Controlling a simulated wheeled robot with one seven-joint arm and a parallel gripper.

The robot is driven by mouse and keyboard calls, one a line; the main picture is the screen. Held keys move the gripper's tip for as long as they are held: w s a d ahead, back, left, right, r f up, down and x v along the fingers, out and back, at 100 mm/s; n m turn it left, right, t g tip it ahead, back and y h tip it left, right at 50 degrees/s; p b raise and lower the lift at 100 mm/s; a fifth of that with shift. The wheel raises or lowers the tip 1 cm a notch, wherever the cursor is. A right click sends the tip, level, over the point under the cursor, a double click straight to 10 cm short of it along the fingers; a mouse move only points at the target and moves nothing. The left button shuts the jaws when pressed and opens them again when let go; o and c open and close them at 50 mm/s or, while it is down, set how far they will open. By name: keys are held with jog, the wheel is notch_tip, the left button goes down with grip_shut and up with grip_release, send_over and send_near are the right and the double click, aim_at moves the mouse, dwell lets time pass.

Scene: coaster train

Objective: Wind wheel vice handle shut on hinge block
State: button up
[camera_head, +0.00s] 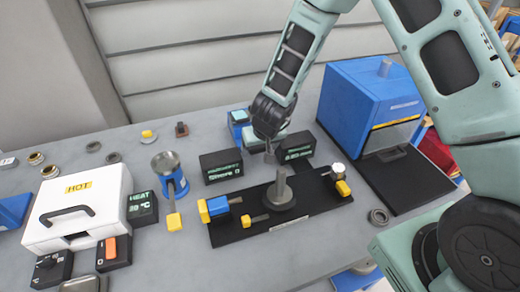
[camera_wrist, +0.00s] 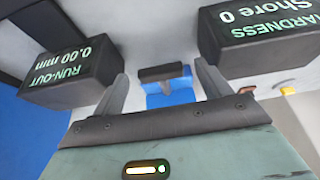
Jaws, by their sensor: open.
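My gripper (camera_head: 270,153) is open and empty, pointing down between two dark readout boxes behind the black base plate (camera_head: 232,233). In the wrist view its fingers (camera_wrist: 161,88) stand apart, with a small blue unit (camera_wrist: 170,98) and its dark bar (camera_wrist: 165,73) showing between them. On the black plate are a grey hub with an upright post (camera_head: 280,187), a blue block (camera_head: 218,206) with yellow grips at left, and a pale knob (camera_head: 338,168) with a yellow grip at right. I cannot tell which parts are the vice handle and hinge block.
The hardness readout (camera_head: 221,165) and run-out readout (camera_head: 295,147) flank my gripper. A blue cabinet (camera_head: 358,100) with an open front stands right. A white HOT box (camera_head: 80,207) and blue pot with yellow handle (camera_head: 168,178) stand left.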

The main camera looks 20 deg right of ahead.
jog(key=shift+w+f, duration=0.1)
jog(key=shift+f, duration=0.05)
jog(key=shift+c, duration=0.3)
jog(key=c, duration=0.9)
jog(key=b, duration=0.2)
jog(key=y+b, duration=0.1)
jog(key=b, duration=0.1)
jog(key=shift+w+d+f, duration=0.1)
jog(key=shift+d+f, duration=0.1)
jog(key=shift+f, duration=0.15)
jog(key=y+b, duration=0.1)
jog(key=b, duration=0.2)
jog(key=shift+d+m+b, duration=0.1)
jog(key=shift+m+b, duration=0.2)
jog(key=shift+r+y+b, duration=0.1)
jog(key=shift+y+b, duration=0.2)
jog(key=shift+b, duration=0.1)
jog(key=shift+r, duration=0.15)
jog(key=shift+r, duration=0.1)
jog(key=o, duration=1)
jog(key=shift+c, duration=0.2)
